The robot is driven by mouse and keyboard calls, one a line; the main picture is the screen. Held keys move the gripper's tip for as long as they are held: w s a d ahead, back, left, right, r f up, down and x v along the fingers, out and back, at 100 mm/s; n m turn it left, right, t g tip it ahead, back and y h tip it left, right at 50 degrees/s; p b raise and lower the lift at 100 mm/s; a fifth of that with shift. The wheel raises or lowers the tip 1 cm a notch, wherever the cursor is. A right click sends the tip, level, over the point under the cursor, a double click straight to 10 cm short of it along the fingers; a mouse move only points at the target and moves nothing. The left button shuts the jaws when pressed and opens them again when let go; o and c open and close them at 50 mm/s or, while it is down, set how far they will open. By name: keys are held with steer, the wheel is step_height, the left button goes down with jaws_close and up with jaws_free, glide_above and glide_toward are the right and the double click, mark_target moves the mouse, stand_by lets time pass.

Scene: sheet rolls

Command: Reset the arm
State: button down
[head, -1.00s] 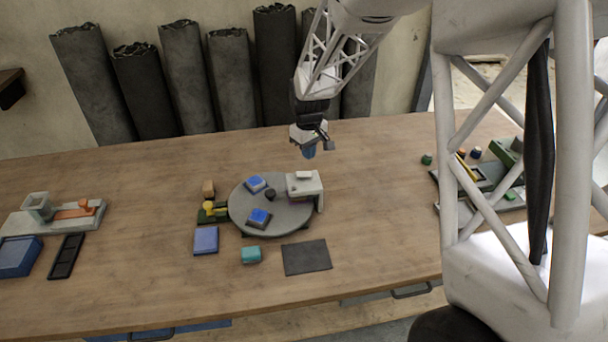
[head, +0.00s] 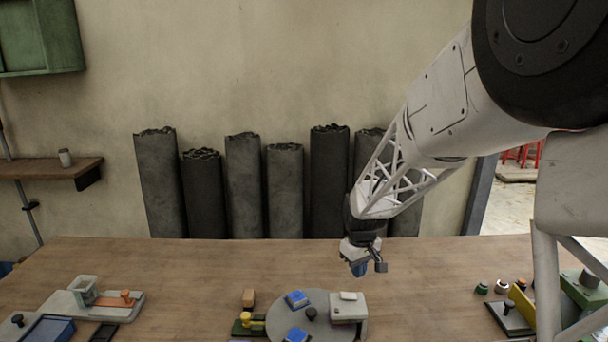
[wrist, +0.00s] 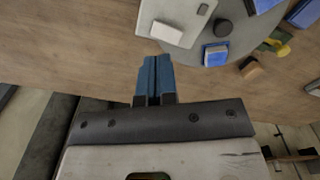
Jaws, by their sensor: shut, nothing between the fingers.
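My gripper (head: 360,269) hangs at the end of my arm above the back part of the wooden table, in front of the dark sheet rolls. In the wrist view its blue fingers (wrist: 154,78) are together with nothing between them. The grey round turntable (head: 271,326) with blue blocks (head: 297,299) lies to the left of and nearer than the gripper. The gripper is apart from it and touches nothing that I can see.
Several dark sheet rolls (head: 245,185) lean on the wall behind the table (head: 200,262). A light grey block-like fixture (head: 348,308) sits at the turntable's right edge. A grey fixture with an orange part (head: 124,298) is at left. A green and yellow station (head: 579,290) is at right.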

steer(key=s+d+r+m+t, duration=0.1)
steer(key=s+r+m, duration=0.1)
steer(key=s+r, duration=0.55)
steer(key=s+d+r+m, duration=0.1)
steer(key=s+r, duration=0.4)
steer(key=s, duration=0.6)
steer(key=s+d+r+m+t, duration=0.1)
steer(key=s+r+m, duration=0.1)
steer(key=s, duration=1.5)
steer(key=shift+m, duration=0.4)
